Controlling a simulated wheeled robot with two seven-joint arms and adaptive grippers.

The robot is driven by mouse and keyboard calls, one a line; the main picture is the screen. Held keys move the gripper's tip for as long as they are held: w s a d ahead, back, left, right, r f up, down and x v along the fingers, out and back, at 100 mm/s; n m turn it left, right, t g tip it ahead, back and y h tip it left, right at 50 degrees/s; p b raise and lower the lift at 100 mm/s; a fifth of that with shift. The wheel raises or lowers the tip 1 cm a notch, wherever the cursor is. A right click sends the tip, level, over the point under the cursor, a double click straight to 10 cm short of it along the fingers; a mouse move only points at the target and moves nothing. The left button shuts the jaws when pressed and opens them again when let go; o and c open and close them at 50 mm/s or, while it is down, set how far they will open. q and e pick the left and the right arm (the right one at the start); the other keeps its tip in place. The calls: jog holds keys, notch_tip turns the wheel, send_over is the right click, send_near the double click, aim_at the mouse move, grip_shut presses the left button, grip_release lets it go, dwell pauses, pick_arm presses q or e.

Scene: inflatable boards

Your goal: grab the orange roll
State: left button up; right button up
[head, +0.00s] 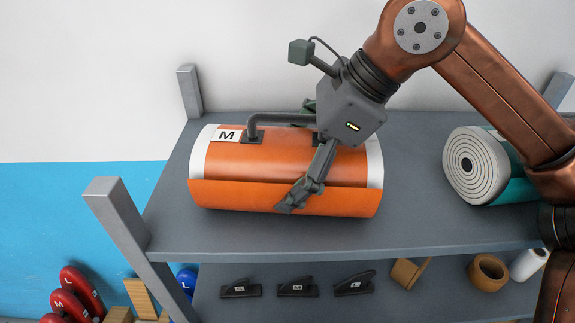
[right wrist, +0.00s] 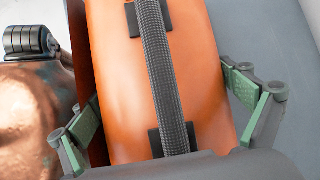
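The orange roll (head: 268,163) lies on its side on the upper grey shelf in the head view. It has pale end bands, an "M" label at its upper left and a dark handle (head: 280,119) along its top. My right gripper (head: 300,157) is over the roll's right half, with one finger in front and the other behind. In the right wrist view the orange roll (right wrist: 150,80) lies between the widely spread green-padded fingers (right wrist: 165,105), with the handle (right wrist: 165,75) running between them. Whether the pads touch it I cannot tell. My left gripper is not in view.
A teal roll (head: 478,165) lies at the right on the same shelf (head: 330,232). Posts (head: 118,212) stand at the shelf's left corners. Black pieces (head: 298,287) and a tan ring (head: 488,272) sit on the lower shelf. Bare shelf lies between the two rolls.

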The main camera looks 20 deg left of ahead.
jog(key=c, duration=1.1)
jog(key=shift+c, duration=0.2)
jog(key=shift+r, duration=0.15)
